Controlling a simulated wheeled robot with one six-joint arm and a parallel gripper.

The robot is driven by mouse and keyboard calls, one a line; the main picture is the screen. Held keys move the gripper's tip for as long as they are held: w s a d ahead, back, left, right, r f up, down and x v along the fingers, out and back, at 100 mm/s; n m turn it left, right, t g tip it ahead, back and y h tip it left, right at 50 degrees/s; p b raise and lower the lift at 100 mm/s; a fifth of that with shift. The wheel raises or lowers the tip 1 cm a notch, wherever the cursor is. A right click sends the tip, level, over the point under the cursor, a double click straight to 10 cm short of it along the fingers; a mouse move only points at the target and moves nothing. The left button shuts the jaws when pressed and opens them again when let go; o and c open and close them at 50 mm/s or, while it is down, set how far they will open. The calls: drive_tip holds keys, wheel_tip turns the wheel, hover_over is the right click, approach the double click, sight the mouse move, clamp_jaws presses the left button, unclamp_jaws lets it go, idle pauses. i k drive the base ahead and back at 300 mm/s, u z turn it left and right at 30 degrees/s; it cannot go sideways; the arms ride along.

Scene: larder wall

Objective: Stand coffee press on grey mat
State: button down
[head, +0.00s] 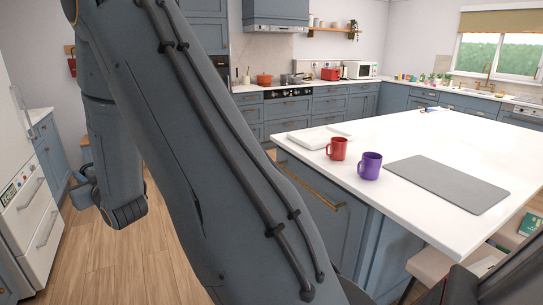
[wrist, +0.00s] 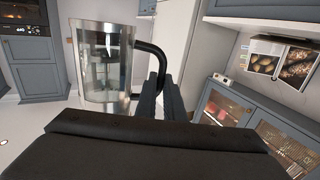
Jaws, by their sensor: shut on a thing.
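The coffee press (wrist: 103,72) is a clear glass cylinder with a metal rim and a black handle (wrist: 150,52). It shows in the wrist view, left of the middle, and looks roughly upright. My gripper (wrist: 162,88) is shut on its handle, with the glass body to the left of the fingers. I cannot make out the press in the head view, where my arm fills the left half. The grey mat (head: 447,184) lies flat and bare on the right part of the white island top (head: 420,140), well away from my gripper.
A purple mug (head: 370,166) stands just left of the mat, with a red mug (head: 337,149) beside it. A pale flat stack (head: 312,138) lies behind the mugs. A stool (head: 448,268) is by the island's near side. A white fridge (head: 28,170) is at far left.

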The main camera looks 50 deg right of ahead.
sight(474, 196)
drive_tip(key=u, duration=0.75)
drive_tip(key=k, duration=2.85)
drive_tip(key=z, duration=2.1)
drive_tip(key=i, duration=0.45)
